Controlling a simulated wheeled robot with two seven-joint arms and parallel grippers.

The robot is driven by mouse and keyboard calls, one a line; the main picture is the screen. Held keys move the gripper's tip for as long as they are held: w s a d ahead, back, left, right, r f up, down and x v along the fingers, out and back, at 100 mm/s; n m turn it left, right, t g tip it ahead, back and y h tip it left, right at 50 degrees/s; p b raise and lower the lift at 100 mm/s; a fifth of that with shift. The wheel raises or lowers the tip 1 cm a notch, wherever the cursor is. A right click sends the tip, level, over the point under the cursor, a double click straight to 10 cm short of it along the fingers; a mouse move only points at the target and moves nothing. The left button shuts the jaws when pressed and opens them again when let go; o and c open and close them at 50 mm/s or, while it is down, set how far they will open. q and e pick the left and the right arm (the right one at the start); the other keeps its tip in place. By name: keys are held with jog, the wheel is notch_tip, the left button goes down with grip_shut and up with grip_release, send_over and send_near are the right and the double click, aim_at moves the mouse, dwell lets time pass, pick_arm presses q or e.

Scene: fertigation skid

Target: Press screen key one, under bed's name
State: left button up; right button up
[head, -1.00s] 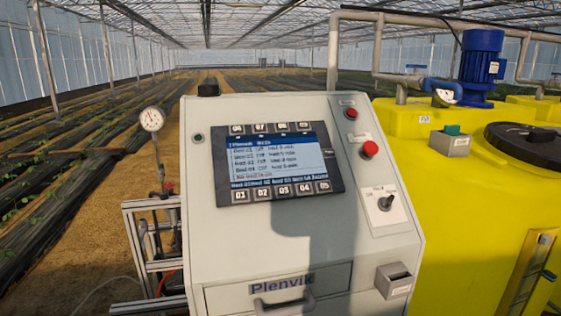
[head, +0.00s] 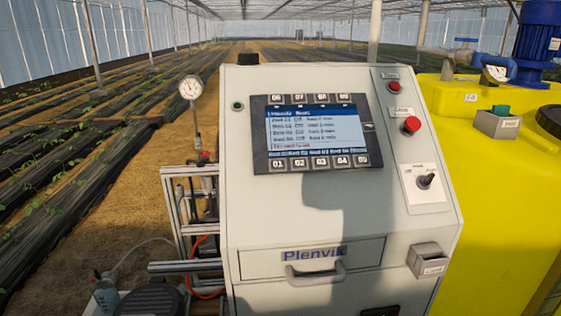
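The control panel's screen (head: 315,132) sits in a dark frame on the sloped face of a grey cabinet (head: 260,215). It shows a list of bed lines in small, blurred text, with a row of names along its bottom edge. Below that row are several numbered keys: 01 (head: 277,164), 02 (head: 299,163), 03 (head: 320,162), 04 and 05. Another row of keys runs above the screen. Neither of my grippers shows in the head view.
Right of the screen are a red button (head: 411,125) and a selector switch (head: 427,181). A drawer handle (head: 316,274) and a small grey box (head: 428,260) jut from the cabinet front. A yellow tank (head: 500,180) stands right; a gauge (head: 191,88) and metal frame stand left.

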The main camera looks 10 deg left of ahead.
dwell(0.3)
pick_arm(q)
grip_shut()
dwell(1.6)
